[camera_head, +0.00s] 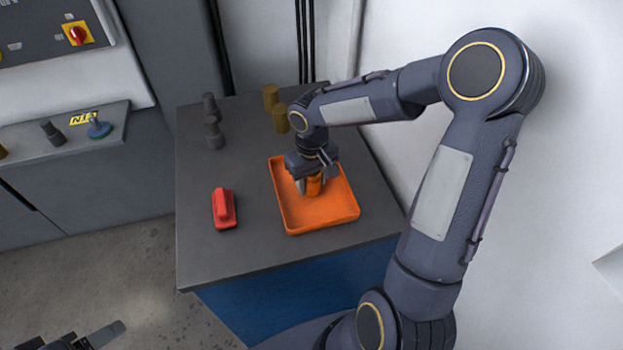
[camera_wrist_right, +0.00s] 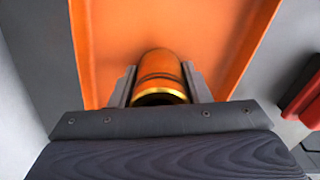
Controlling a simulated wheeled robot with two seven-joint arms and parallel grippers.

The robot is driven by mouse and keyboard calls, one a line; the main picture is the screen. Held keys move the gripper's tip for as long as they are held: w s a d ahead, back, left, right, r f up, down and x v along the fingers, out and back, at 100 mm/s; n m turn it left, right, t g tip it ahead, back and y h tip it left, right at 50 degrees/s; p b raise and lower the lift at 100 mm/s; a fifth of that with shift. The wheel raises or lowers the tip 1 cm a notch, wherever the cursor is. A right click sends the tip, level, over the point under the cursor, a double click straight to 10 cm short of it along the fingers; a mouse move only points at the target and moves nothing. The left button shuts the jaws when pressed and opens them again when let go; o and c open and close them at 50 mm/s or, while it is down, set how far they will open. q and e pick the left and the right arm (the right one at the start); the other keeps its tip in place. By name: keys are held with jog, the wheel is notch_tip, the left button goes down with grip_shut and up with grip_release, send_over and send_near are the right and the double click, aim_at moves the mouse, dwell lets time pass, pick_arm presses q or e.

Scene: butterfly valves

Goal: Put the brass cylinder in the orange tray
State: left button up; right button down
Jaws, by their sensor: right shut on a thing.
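The brass cylinder (camera_head: 314,186) is upright between the fingers of my right gripper (camera_head: 311,184), within the outline of the orange tray (camera_head: 290,222). In the right wrist view the cylinder (camera_wrist_right: 159,78) sits between both fingers (camera_wrist_right: 160,85), with the tray (camera_wrist_right: 100,40) around and behind it. It takes on an orange tint there. The right gripper is shut on it. I cannot tell whether its base touches the tray floor. My left gripper (camera_head: 95,337) shows only partly at the bottom left, away from the table; its opening is unclear.
The tray stands on a grey-topped table (camera_head: 245,250). A wall is close on the right. The table's front left is clear.

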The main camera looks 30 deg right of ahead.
jog(key=shift+r, duration=0.1)
jog(key=c, duration=0.8)
grip_release()
jog(key=shift+f, duration=0.2)
jog(key=shift+o, duration=0.2)
notch_tip(320, 180, up, 11)
jog(key=s+a+m+t+y, duration=0.1)
jog(key=s+a+t+y, duration=0.1)
jog(key=s, duration=0.7)
jog(key=s+a+t+y, duration=0.1)
jog(key=s+a+t, duration=0.2)
jog(key=s, duration=0.7)
jog(key=shift+r+m+t+y, duration=0.3)
jog(key=shift+r+m+y, duration=0.1)
jog(key=shift+r, duration=0.05)
jog(key=shift+s, duration=0.1)
